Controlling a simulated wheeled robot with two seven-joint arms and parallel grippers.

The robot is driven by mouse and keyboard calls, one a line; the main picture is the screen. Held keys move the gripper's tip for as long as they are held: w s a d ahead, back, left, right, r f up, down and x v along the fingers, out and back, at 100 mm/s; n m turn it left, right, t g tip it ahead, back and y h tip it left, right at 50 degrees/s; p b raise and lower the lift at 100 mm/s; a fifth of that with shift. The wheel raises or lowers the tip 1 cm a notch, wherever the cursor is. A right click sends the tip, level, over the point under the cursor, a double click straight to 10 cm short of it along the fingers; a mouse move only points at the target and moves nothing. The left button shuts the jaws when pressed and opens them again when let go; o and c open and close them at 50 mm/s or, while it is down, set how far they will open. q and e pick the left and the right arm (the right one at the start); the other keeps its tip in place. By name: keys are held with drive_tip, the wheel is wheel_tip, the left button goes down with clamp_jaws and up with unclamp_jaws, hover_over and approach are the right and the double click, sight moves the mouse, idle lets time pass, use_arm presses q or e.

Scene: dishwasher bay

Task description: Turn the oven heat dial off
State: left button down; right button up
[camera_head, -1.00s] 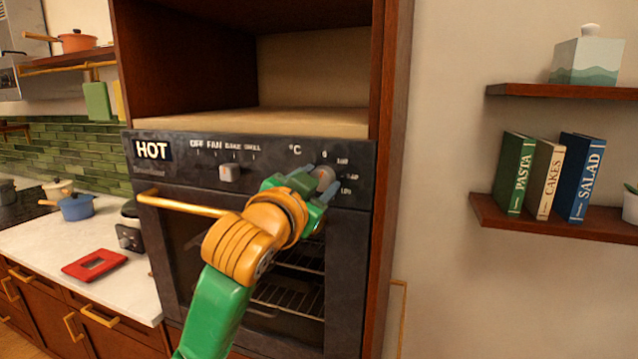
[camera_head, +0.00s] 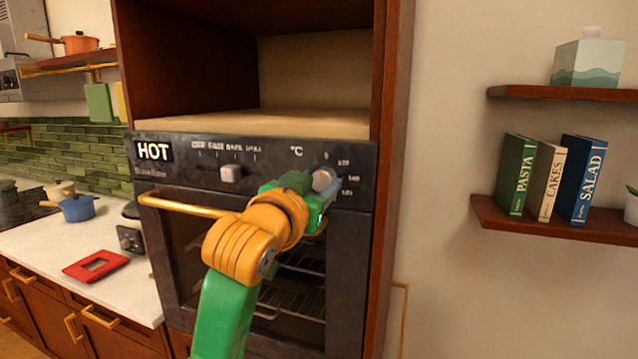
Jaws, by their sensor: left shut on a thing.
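The black oven (camera_head: 345,240) is built into a wooden cabinet, and its panel display at the left reads "HOT". The heat dial (camera_head: 322,180), a round grey knob, sits at the right of the panel below the "°C" mark. My left gripper (camera_head: 316,188) is shut on this dial, and its fingers hide part of it. The dial's pointer cannot be made out. A second knob (camera_head: 230,173), the mode knob, stands left of it under the "OFF FAN" labels. My right gripper does not show.
A gold oven handle (camera_head: 185,206) crosses the door below the panel, partly behind my left wrist. A counter (camera_head: 60,245) with a red item (camera_head: 96,265) is at the left. Shelves with books (camera_head: 545,178) are at the right.

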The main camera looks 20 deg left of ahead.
use_arm(q)
drive_tip(key=shift+f, duration=0.2)
drive_tip(key=shift+c, duration=1.5)
unclamp_jaws()
drive_tip(key=shift+r, duration=0.1)
drive_tip(key=s+b, duration=0.3)
drive_tip(key=s, duration=0.4)
drive_tip(key=shift+b, duration=0.35)
drive_tip(key=shift+a, duration=0.15)
